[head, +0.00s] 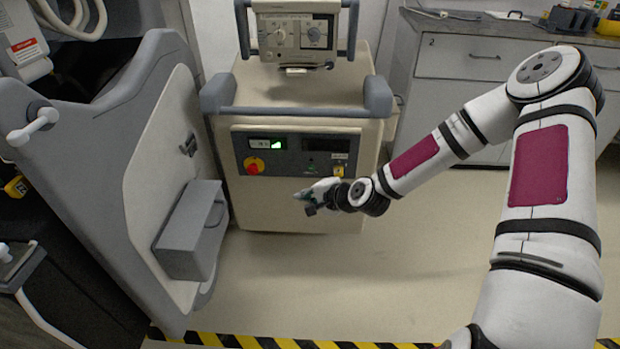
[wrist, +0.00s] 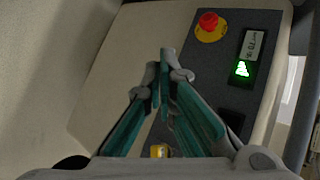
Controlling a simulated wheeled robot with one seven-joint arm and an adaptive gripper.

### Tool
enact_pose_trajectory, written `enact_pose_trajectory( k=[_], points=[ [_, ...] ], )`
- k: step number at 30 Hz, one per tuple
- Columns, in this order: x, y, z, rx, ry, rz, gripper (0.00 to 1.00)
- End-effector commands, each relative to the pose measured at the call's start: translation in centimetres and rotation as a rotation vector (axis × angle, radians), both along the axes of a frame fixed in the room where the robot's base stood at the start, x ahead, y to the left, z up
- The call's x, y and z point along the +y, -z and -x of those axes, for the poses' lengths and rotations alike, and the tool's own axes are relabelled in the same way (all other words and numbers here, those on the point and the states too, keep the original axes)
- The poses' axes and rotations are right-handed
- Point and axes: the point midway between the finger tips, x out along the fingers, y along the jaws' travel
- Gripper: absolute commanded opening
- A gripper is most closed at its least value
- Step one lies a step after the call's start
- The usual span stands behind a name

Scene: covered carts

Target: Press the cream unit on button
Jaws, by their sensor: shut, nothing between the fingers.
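The cream unit (head: 280,204) stands in the middle of the head view with a dark control panel (head: 240,142). The panel carries a red knob on a yellow disc (head: 254,166), a lit green display (head: 267,143), a small green button (head: 311,166) and a yellow switch (head: 338,171). Which one is labelled "on" is too small to read. My gripper (head: 304,197) is just below the panel in this view. In the wrist view my gripper (wrist: 166,55) is shut and empty, pointing towards the unit. The green button is not visible there; my fingers cover part of the panel.
A grey covered cart (head: 150,170) with a protruding box stands close on the left. An instrument (head: 300,32) sits on top of the unit. Drawers and a counter (head: 470,65) are behind on the right. Floor (head: 300,280) in front is clear, with striped tape.

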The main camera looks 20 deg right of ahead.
Motion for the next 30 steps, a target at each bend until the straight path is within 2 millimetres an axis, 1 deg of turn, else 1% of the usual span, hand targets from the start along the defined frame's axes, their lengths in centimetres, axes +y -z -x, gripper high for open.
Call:
enact_pose_trajectory(
  k=[1, 3, 7, 12, 23, 26, 30],
  points=[
    [-0.2, 1.6, -0.7, -0.011, 0.056, -0.066, 0.00],
    [-0.5, 2.4, -1.6, -0.030, 0.123, -0.136, 0.00],
    [-1.2, 3.2, -2.7, -0.055, 0.210, -0.224, 0.00],
    [-1.6, 3.4, -3.2, -0.070, 0.253, -0.265, 0.00],
    [-1.6, 3.3, -3.3, -0.070, 0.252, -0.264, 0.00],
    [-1.8, 3.4, -3.8, -0.070, 0.252, -0.262, 0.00],
    [-2.3, 3.4, -5.2, -0.070, 0.252, -0.262, 0.00]
  ],
)
